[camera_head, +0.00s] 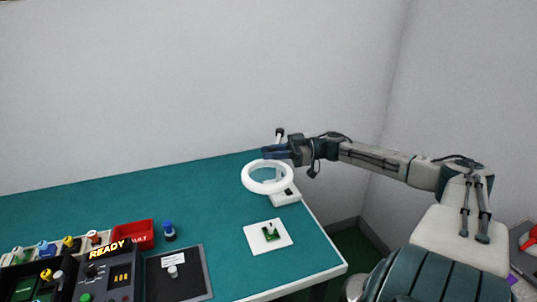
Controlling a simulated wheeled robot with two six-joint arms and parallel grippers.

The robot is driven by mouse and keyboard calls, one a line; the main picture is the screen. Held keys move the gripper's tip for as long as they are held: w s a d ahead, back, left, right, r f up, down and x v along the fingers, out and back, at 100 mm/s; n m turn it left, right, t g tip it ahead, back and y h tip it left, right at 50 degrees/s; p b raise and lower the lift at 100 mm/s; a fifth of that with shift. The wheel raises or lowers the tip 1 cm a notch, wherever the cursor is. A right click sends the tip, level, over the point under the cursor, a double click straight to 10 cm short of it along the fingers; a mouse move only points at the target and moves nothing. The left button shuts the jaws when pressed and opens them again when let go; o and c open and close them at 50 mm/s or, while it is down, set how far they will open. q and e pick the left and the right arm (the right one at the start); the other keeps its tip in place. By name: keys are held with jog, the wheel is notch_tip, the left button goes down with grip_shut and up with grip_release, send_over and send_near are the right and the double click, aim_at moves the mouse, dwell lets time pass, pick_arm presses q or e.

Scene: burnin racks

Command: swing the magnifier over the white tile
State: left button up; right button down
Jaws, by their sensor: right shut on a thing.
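The magnifier (246,179) is a white ring with a lens, at the table's far right, beside its white base. My left gripper is not in view.
The green table (110,199) is clear at the back. Its right edge runs close to the tile.

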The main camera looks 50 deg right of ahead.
dwell(0.3)
jog(key=c, duration=1.3)
grip_release()
jog(key=shift+s, duration=0.1)
jog(key=shift+s+d, duration=0.1)
jog(key=shift+d, duration=0.1)
jog(key=p+v, duration=0.4)
jog(key=v, duration=0.6)
jog(key=shift+s+d, duration=0.25)
jog(key=shift+s, duration=0.05)
